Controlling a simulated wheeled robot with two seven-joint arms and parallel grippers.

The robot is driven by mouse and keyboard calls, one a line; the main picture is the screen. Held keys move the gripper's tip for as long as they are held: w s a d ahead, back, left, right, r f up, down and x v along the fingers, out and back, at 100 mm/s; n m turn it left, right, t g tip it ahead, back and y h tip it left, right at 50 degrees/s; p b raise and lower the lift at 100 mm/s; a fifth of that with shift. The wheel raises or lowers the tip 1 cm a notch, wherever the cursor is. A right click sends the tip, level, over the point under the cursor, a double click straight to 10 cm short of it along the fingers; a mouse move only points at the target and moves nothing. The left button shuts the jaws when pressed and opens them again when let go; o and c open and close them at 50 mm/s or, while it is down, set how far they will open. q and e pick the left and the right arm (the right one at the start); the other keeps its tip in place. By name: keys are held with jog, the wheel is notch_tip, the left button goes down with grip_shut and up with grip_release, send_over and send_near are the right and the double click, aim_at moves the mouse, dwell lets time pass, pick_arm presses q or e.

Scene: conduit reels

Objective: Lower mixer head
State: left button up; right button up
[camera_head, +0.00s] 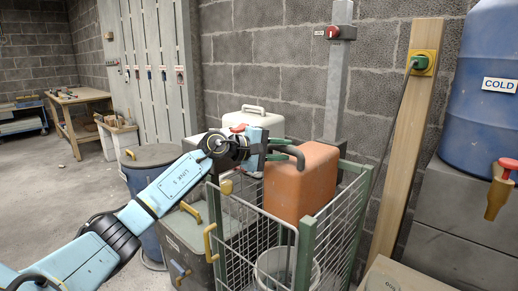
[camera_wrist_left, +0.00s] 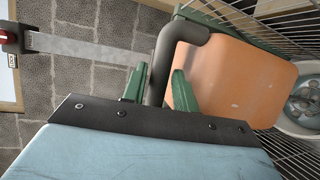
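An orange box-shaped body (camera_head: 302,180), which may be the mixer head, stands tilted in a wire-sided cart and also shows in the left wrist view (camera_wrist_left: 235,80). A thick dark handle (camera_wrist_left: 180,37) curves out from it. My left gripper (camera_wrist_left: 160,80) has its green fingers on both sides of this handle, with the tips close against it. The gripper appears shut on it. In the head view my left gripper (camera_head: 270,152) is at the orange body's upper left. A pale bucket (camera_head: 273,268) sits below it. My right gripper is not in view.
The cart's green-framed wire panels (camera_head: 338,222) surround the orange body. A grey lidded bin (camera_head: 190,240) and a white container (camera_head: 253,121) stand close by. A green plug (camera_head: 419,62) with its cable is on a wooden post (camera_head: 408,130). The floor at left is clear.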

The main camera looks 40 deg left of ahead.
pick_arm(q)
jog(key=v, duration=1)
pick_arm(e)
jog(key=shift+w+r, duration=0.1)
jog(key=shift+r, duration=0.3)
pick_arm(q)
jog(key=shift+s+d+r, duration=0.1)
jog(key=shift+d, duration=0.05)
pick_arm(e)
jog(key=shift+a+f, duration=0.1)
